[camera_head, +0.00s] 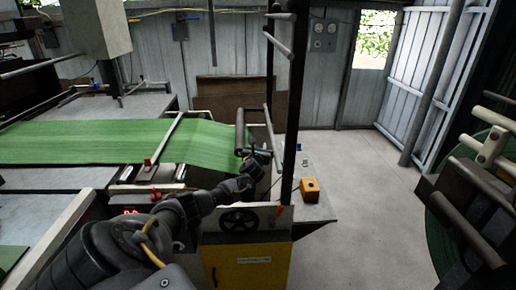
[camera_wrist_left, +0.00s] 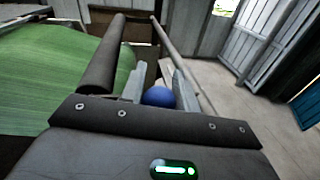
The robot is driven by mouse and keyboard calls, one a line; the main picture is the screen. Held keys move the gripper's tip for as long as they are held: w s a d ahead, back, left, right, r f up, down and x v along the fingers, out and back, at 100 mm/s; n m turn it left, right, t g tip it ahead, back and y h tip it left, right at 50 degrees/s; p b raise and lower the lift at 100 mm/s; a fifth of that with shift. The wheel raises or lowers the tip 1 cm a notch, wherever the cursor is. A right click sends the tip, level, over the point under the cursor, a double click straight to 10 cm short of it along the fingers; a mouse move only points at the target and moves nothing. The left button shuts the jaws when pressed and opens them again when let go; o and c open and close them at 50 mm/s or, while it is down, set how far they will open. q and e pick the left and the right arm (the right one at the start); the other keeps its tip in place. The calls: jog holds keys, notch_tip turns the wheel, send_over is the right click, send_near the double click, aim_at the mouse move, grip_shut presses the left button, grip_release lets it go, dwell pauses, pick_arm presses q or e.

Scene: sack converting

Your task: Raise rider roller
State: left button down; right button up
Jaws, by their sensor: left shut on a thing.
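The rider roller looks like the dark grey cylinder (camera_head: 240,132) at the right end of the green web (camera_head: 80,141). In the left wrist view the same roller (camera_wrist_left: 103,56) lies left of my fingers, beside the green sheet. Whether it touches the sheet I cannot tell. My left arm reaches in from the lower left, and its gripper (camera_head: 256,158) is close to the roller's near end. In the left wrist view my left gripper (camera_wrist_left: 160,92) is shut on a blue ball knob (camera_wrist_left: 158,97). What the knob is fixed to is hidden. My right gripper is not in view.
A thin grey bar (camera_wrist_left: 176,48) runs right of the roller. A dark upright post (camera_head: 292,100) stands close to my gripper. Below are a black handwheel (camera_head: 239,219) and yellow cabinet (camera_head: 250,264). A yellow box (camera_head: 310,189) sits on the side plate.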

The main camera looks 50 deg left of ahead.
pick_arm(q)
jog(key=shift+w+d+r, duration=0.15)
jog(key=shift+d+r, duration=0.05)
jog(key=c, duration=1.3)
grip_release()
jog(key=shift+o, duration=1.1)
jog(key=shift+w+d, duration=0.15)
jog(key=shift+d, duration=0.05)
jog(key=shift+s+a+f, duration=0.1)
jog(key=shift+s+f, duration=0.1)
jog(key=shift+s, duration=0.3)
jog(key=b+v, duration=0.1)
jog(key=v, duration=0.9)
jog(key=shift+r+b, duration=0.15)
jog(key=shift+b, duration=0.2)
jog(key=shift+c, duration=0.4)
